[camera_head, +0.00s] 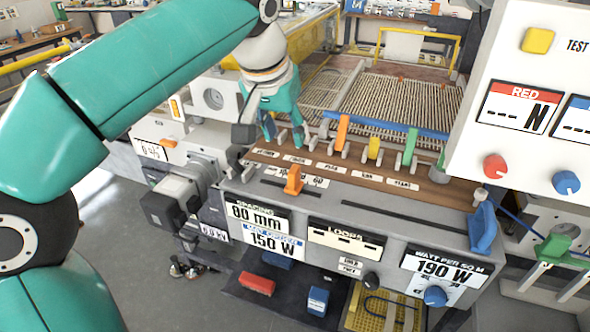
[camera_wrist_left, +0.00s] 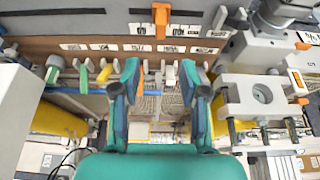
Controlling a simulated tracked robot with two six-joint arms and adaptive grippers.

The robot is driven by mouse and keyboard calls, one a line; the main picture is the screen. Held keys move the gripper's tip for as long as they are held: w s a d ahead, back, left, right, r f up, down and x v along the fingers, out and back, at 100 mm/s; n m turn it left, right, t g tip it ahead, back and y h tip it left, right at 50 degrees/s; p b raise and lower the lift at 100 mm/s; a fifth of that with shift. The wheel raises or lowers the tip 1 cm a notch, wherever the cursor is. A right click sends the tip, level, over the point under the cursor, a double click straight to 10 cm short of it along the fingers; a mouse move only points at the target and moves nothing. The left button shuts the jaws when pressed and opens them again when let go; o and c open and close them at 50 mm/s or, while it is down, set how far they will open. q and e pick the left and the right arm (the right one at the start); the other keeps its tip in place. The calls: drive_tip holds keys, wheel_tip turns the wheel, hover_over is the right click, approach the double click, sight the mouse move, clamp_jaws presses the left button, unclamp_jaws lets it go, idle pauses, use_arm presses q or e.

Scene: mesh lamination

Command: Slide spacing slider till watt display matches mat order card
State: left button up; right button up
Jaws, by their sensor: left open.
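The orange spacing slider (camera_head: 293,181) stands in a slot on the grey console front, above the spacing display (camera_head: 257,217), which reads 80 mm. It also shows at the top of the left wrist view (camera_wrist_left: 161,20). Below that display the mat order card (camera_head: 274,243) reads 150 W. The watt display (camera_head: 445,268) at the right reads 190 W. My left gripper (camera_head: 285,132) is open and empty, behind the slider and over the row of small levers. Its two teal fingers also show in the left wrist view (camera_wrist_left: 159,72), pointing toward the slider but apart from it. My right gripper is not in view.
Orange (camera_head: 342,132), yellow (camera_head: 374,148) and green (camera_head: 409,147) levers stand along the back of the console beside the gripper. A blue lever (camera_head: 483,228) is at the right end. A blue knob (camera_head: 435,296) sits below the watt display. The slot right of the slider looks clear.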

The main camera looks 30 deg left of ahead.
sight(294, 169)
use_arm(q)
drive_tip(key=b+x, duration=0.1)
drive_tip(key=x, duration=1.2)
drive_tip(key=shift+w+a+f, duration=0.1)
drive_tip(key=shift+w+f, duration=0.05)
drive_tip(key=shift+f, duration=0.05)
clamp_jaws()
